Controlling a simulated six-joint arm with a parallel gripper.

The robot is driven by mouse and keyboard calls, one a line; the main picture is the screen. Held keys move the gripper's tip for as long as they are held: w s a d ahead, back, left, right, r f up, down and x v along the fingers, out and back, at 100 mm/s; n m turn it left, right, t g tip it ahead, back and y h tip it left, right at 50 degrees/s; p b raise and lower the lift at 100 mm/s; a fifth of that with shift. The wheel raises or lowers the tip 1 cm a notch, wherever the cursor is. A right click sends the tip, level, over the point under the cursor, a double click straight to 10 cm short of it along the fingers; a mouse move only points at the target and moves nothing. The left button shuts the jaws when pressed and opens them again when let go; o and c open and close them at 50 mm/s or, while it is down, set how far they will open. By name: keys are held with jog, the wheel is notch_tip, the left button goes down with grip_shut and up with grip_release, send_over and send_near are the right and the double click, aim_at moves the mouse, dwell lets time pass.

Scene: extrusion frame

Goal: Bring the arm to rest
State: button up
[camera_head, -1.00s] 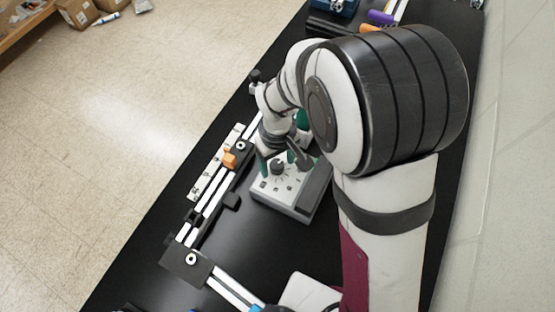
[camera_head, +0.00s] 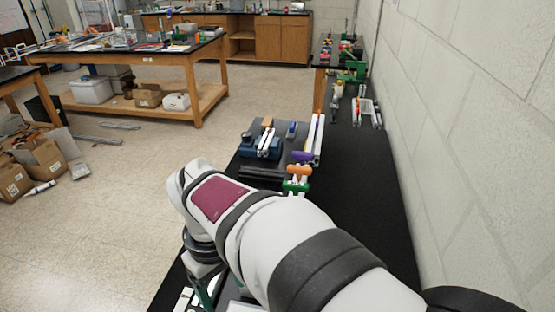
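My arm, white with dark bands and a maroon panel, reaches across the lower middle of the head view. My gripper (camera_head: 208,284) hangs below the wrist at the bottom edge, above the near part of the black bench (camera_head: 375,200). Only some of its green and grey parts show. The rest is cut off by the frame edge or hidden by my arm, so its opening and anything between its fingers cannot be seen. A small piece of the white-striped extrusion frame (camera_head: 184,300) shows at the bottom edge, left of the gripper.
Beyond my arm on the bench lie a blue vise (camera_head: 262,146), black bars (camera_head: 262,173), and orange-, green- and purple-handled clamps (camera_head: 298,178). A block wall (camera_head: 470,130) runs along the right. The bench's right strip is clear. Cardboard boxes (camera_head: 45,160) lie on the floor at left.

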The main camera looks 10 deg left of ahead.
jog(key=shift+d, duration=0.1)
jog(key=s+d+r+m+y, duration=0.15)
jog(key=s+d+m, duration=0.25)
jog(key=d+m, duration=0.85)
jog(key=s+d+f+m, duration=0.2)
jog(key=s+d+m, duration=0.2)
jog(key=s+d, duration=0.4)
jog(key=shift+s+d+m, duration=0.3)
jog(key=shift+d+m, duration=0.05)
jog(key=shift+d, duration=0.15)
